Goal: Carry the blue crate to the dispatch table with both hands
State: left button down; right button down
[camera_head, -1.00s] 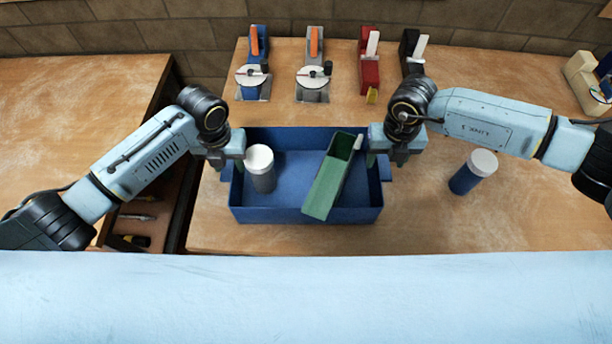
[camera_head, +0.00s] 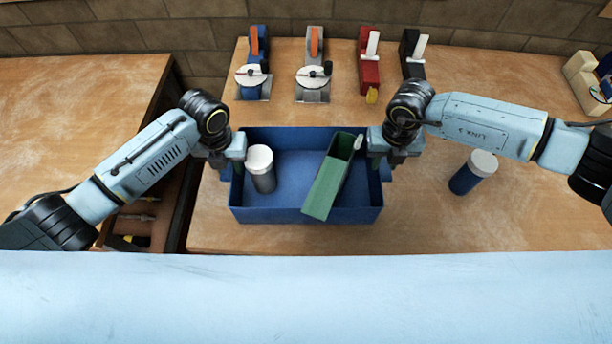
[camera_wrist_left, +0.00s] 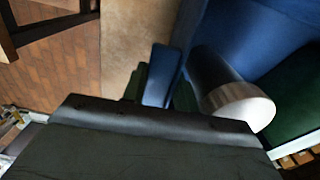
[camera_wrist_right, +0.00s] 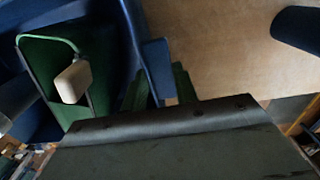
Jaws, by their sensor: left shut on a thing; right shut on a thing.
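The blue crate (camera_head: 300,214) sits on the wooden table in the middle of the head view. It holds a grey jar with a white lid (camera_head: 262,172) at its left and a tilted green box (camera_head: 328,188) at its right. My left gripper (camera_head: 232,168) is shut on the crate's left handle, which shows between the fingers in the left wrist view (camera_wrist_left: 158,78). My right gripper (camera_head: 382,164) is shut on the right handle, which shows between the fingers in the right wrist view (camera_wrist_right: 158,70). I cannot tell whether the crate touches the table.
A blue jar with a white lid (camera_head: 474,172) stands right of the crate. Several tools, including a blue one (camera_head: 254,70) and a red one (camera_head: 369,76), line the table's back. Another wooden table (camera_head: 70,110) stands at the left, with a gap between the two.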

pick_arm(q)
jog(key=shift+w+r, duration=0.1)
jog(key=shift+r, duration=0.1)
pick_arm(e)
jog(key=shift+w+r, duration=0.1)
jog(key=shift+r, duration=0.05)
